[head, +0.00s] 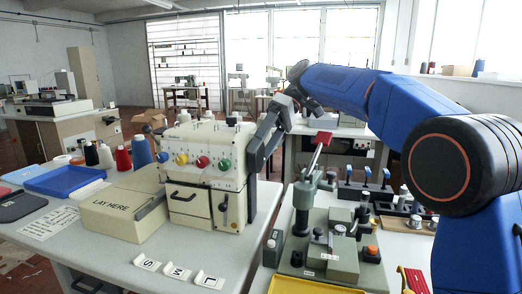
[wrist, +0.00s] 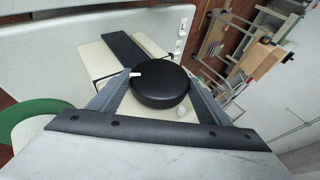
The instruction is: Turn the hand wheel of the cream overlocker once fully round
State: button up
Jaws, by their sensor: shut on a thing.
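The cream overlocker (head: 205,170) stands on the grey table at the centre of the head view, with several coloured dials on its front. Its black round hand wheel (wrist: 162,90) fills the middle of the wrist view. A small white mark shows at the wheel's left rim, close to the left finger. My gripper (head: 258,158) is at the right side of the overlocker. In the wrist view my gripper (wrist: 158,84) has one finger on each side of the wheel and is shut on it.
A cream box marked LAY HERE (head: 122,213) stands left of the overlocker. White S, M and L markers (head: 176,272) lie in front. Thread cones (head: 123,158) and a blue tray (head: 66,180) are at left. A green-grey fixture with a red-topped lever (head: 322,138) stands close at right.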

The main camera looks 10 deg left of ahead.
jog(key=o, duration=1)
jog(key=shift+o, duration=0.2)
jog(key=t, duration=0.3)
jog(key=shift+s+r+n, duration=0.25)
jog(key=shift+s+n, duration=0.15)
jog(key=t, duration=0.2)
jog(key=n+t, duration=0.1)
jog(key=t, duration=0.1)
jog(key=shift+s+t, duration=0.3)
jog(key=shift+s, duration=0.05)
jog(key=v, duration=1.7)
jog(key=shift+a+r+h, duration=0.25)
jog(key=shift+r+h, duration=0.05)
jog(key=shift+w, duration=0.1)
